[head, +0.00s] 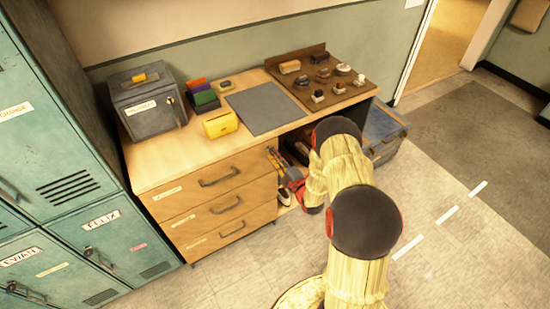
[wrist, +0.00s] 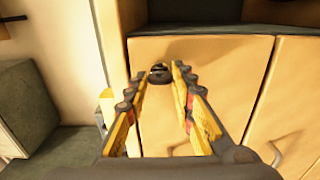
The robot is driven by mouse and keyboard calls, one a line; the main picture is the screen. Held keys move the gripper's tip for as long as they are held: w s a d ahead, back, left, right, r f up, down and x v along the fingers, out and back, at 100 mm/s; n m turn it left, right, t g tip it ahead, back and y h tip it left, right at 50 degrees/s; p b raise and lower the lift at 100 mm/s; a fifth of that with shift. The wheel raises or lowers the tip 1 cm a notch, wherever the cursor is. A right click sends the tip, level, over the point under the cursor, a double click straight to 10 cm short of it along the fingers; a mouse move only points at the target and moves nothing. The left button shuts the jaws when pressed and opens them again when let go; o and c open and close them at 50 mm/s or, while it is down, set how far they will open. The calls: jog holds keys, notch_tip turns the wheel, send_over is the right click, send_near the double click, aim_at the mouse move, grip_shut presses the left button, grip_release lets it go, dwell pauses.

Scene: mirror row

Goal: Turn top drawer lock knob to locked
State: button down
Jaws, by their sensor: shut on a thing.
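The top drawer (head: 245,163) of the wooden desk is closed, with a dark bar handle and a small label. Its lock knob (wrist: 160,72) is small, round and dark, and shows in the wrist view on the pale wood front (wrist: 215,65). My gripper (wrist: 160,75), with yellow and grey fingers, is shut on the knob, one fingertip on each side of it. In the head view my gripper (head: 276,160) is at the right end of the top drawer, small and partly mixed with the background; the knob is hidden there. I cannot tell which way the knob is turned.
Two more closed drawers (head: 225,220) lie below. On the desk stand a grey lockbox (head: 150,115), a yellow object (head: 220,124), a grey mat (head: 265,108) and a brown board (head: 300,68) with small items. Teal lockers (head: 60,130) stand left. A blue-grey chest (head: 383,135) stands right. The floor in front is clear.

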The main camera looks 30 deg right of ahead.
dwell(0.4)
jog(key=c, duration=1.5)
grip_release()
jog(key=s, duration=1.2)
jog(key=shift+d, duration=0.2)
